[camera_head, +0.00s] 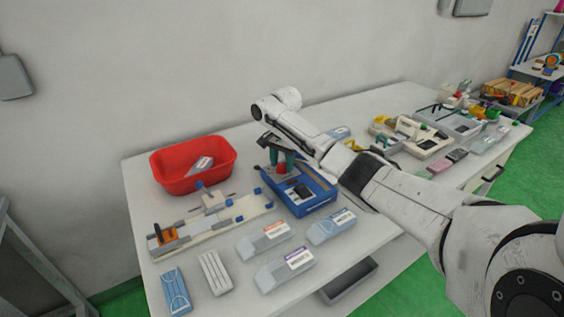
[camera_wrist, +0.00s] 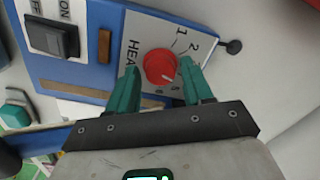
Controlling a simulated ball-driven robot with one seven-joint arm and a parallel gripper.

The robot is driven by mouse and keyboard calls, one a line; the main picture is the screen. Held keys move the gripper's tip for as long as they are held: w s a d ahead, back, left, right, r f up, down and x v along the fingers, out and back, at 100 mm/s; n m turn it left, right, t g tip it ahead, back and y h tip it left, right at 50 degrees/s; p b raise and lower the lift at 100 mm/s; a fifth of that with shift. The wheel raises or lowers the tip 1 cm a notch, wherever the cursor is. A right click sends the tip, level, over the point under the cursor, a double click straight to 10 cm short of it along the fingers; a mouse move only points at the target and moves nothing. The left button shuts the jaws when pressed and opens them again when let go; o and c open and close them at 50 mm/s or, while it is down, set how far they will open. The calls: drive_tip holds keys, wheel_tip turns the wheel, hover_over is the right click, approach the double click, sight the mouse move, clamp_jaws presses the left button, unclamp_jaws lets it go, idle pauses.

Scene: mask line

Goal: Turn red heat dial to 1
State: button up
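The red heat dial (camera_wrist: 160,67) is a round knob on the white panel of a blue machine, beside the word HEAT. The machine (camera_head: 318,199) stands on the table in the head view. The numbers 1 and 2 are printed above and to the right of the dial; smaller marks below it are partly unclear. My gripper (camera_wrist: 159,66) has two teal fingers, one on each side of the dial, standing apart. Firm contact with the dial does not show. In the head view my gripper (camera_head: 282,165) is over the dial.
A red bin (camera_head: 178,182) stands at the back left. A jig (camera_head: 215,210) lies left of the machine, with several packets (camera_head: 284,270) in front. Other devices (camera_head: 425,142) stand to the right.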

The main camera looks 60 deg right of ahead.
drive_tip(key=c, duration=0.8)
